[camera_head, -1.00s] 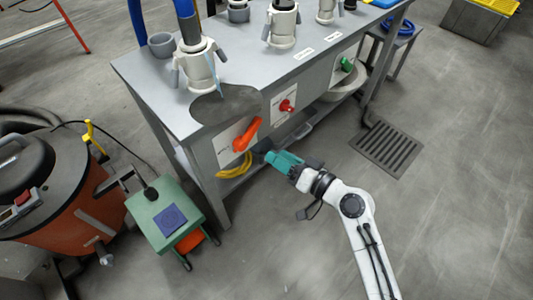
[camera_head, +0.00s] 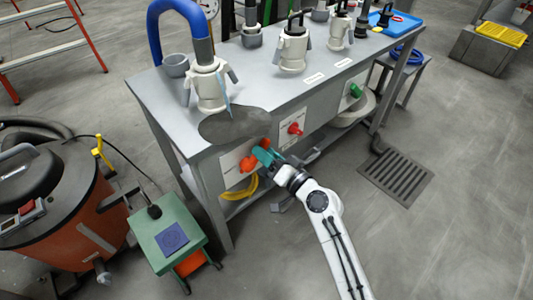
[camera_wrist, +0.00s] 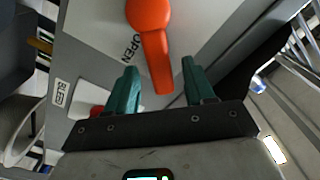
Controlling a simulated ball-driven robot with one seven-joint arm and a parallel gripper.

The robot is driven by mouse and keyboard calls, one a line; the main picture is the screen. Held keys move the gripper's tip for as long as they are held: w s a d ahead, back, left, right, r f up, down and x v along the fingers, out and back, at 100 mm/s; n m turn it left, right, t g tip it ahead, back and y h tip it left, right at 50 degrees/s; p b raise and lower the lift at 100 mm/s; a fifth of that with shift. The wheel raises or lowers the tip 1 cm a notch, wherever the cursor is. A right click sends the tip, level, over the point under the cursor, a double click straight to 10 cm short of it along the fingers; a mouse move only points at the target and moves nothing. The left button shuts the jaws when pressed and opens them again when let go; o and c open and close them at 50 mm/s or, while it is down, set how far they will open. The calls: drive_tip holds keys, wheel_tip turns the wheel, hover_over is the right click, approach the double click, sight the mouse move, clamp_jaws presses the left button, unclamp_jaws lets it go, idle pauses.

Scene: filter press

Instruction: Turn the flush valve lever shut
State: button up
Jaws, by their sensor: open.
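The orange flush valve lever (camera_head: 248,164) sits on a white plate on the front of the grey bench. In the wrist view the lever (camera_wrist: 152,35) has a round hub at the top and a handle running down, beside the printed word OPEN. My teal-fingered gripper (camera_wrist: 160,82) is open, with the handle's end between its two fingers and no clear contact. In the head view my gripper (camera_head: 264,156) is at the lever and covers part of its handle.
A red valve handle (camera_head: 295,128) and a green one (camera_head: 356,90) are further right along the bench front. A dark rounded plate (camera_head: 236,125) overhangs above the lever. A green cart (camera_head: 170,238) stands left.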

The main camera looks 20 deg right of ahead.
drive_tip(key=shift+w+a, duration=0.1)
drive_tip(key=shift+w, duration=0.1)
clamp_jaws()
idle(0.5)
